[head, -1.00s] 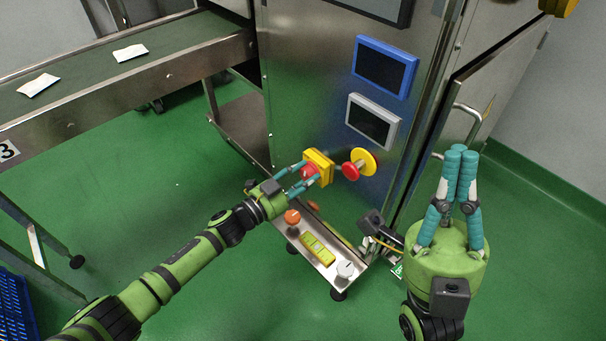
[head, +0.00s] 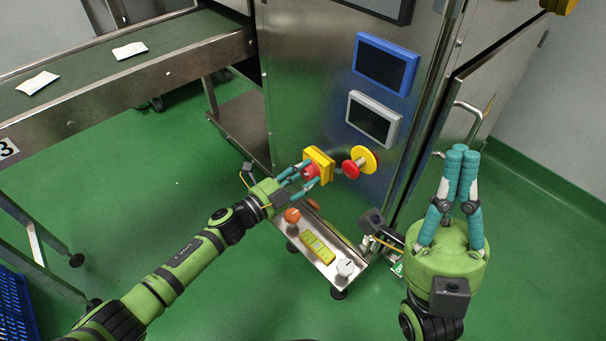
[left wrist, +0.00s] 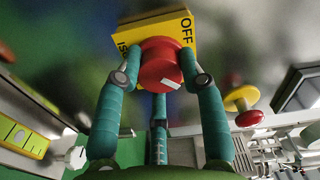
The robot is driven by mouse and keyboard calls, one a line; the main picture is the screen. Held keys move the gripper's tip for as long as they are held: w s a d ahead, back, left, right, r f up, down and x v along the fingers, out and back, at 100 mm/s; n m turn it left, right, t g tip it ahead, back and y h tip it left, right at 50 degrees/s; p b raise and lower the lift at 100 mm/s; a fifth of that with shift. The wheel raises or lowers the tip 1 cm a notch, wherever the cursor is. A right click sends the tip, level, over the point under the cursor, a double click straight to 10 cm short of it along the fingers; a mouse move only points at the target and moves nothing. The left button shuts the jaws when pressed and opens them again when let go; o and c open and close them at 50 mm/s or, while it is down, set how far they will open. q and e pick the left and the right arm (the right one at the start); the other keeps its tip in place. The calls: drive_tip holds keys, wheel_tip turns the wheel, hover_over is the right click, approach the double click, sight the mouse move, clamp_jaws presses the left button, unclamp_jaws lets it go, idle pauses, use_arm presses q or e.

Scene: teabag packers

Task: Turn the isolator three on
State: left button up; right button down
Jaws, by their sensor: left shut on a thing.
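The isolator switch is a red knob (head: 311,171) on a yellow square plate (head: 322,162) on the steel machine front. In the left wrist view the red knob (left wrist: 159,66) shows a white mark, and the yellow plate (left wrist: 184,30) shows "OFF" at the upper right and part of another label at the left. My left gripper (head: 307,175) is shut on the red knob, with its teal fingers on either side of it. My right gripper (head: 461,152) is shut and empty, with its fingers together pointing up, well right of the switch. No switch number is readable.
A red button on a yellow disc (head: 362,162) sits just right of the switch. Below is a steel ledge (head: 310,261) with an orange button, yellow panel and grey knob. Blue-framed (head: 385,66) and grey-framed (head: 374,119) screens are above. A conveyor (head: 75,80) is at left.

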use_arm(q)
drive_tip(key=shift+s+d+r, duration=0.1)
drive_tip(key=shift+d, duration=0.1)
drive_tip(key=o, duration=1.1)
drive_tip(key=shift+o, duration=0.2)
drive_tip(key=shift+a, duration=0.1)
drive_tip(key=v, duration=1.2)
